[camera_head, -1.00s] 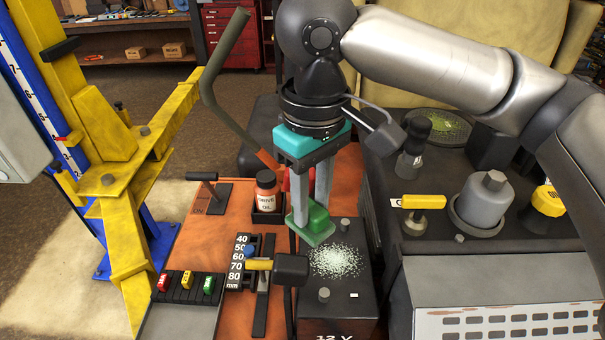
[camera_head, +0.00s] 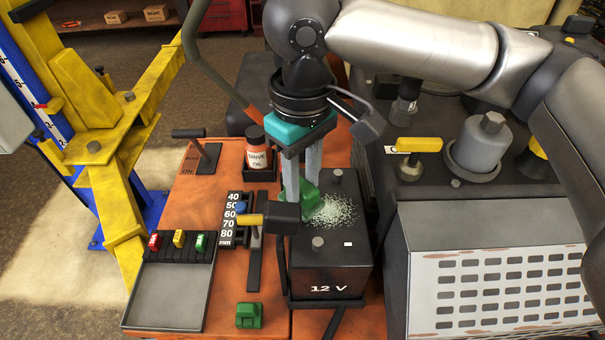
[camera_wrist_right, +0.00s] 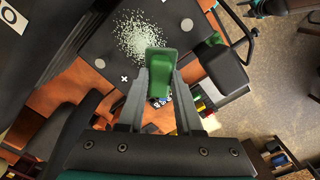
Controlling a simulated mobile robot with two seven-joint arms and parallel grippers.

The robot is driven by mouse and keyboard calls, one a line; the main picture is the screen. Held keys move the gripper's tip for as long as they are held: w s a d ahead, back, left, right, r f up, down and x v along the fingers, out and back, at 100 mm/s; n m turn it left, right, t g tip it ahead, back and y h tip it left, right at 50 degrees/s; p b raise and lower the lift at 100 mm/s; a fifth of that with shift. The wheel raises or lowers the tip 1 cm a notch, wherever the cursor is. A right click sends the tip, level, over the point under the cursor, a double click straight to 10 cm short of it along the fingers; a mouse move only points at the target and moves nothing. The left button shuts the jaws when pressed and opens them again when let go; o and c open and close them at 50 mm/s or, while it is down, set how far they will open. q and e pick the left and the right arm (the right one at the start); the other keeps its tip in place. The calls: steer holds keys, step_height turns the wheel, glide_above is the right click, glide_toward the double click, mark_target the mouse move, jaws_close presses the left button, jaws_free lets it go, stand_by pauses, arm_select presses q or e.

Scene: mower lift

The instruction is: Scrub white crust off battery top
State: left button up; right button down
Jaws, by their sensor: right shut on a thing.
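A black battery (camera_head: 330,265) marked 12 V stands on the orange deck. White, speckled crust (camera_head: 338,211) lies on its top between the posts; the crust also shows in the wrist view (camera_wrist_right: 138,34). My right gripper (camera_head: 301,195) points down over the battery top, shut on a green scrubber (camera_head: 314,207). The scrubber also shows between the fingers in the wrist view (camera_wrist_right: 160,68). It is at the left edge of the crust and hides part of the battery top. I cannot tell whether it touches the surface. My left gripper is not in view.
A grey louvred housing (camera_head: 500,265) is at right.

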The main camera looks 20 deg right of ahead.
steer(key=shift+f, duration=0.95)
stand_by(0.5)
steer(key=shift+s+d+r, duration=0.1)
steer(key=shift+s+d, duration=0.05)
steer(key=shift+d, duration=0.4)
steer(key=shift+s+d+r+p, duration=0.1)
steer(key=shift+s+d+p, duration=0.1)
steer(key=shift+d+p, duration=0.45)
steer(key=shift+s+d+p, duration=0.2)
steer(key=shift+d+p, duration=0.2)
steer(key=shift+d, duration=0.3)
steer(key=shift+s+d, duration=0.2)
steer(key=shift+d, duration=0.4)
steer(key=shift+s+d, duration=0.15)
steer(key=shift+d, duration=0.4)
steer(key=shift+s+d+f, duration=0.15)
steer(key=shift+d, duration=0.3)
steer(key=shift+s+d+f, duration=0.1)
steer(key=shift+d, duration=0.3)
